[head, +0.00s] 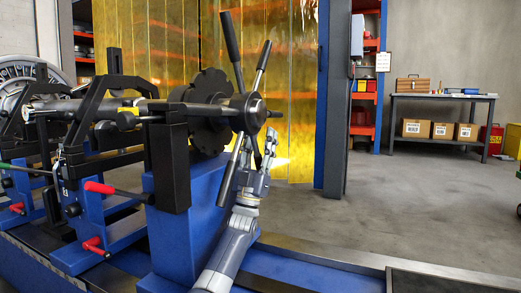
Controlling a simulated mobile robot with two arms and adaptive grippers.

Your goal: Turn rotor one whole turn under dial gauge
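The rotor is a steel shaft (85,104) with a dark toothed disc (208,88), lying level on the black supports of a blue machine. At its near end is a handwheel (254,110) with several spokes, some with black grips; two point up, others down and right. I see a gap there; whether a finger touches the grip is unclear. I cannot make out a dial gauge. My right gripper is not in view.
Red-handled levers (100,188) and black frames (115,85) crowd the machine's left side. A yellow strip curtain (290,80) and grey post (333,110) stand behind. A workbench (440,97) with cardboard boxes is at the back right. The floor (400,210) between is clear.

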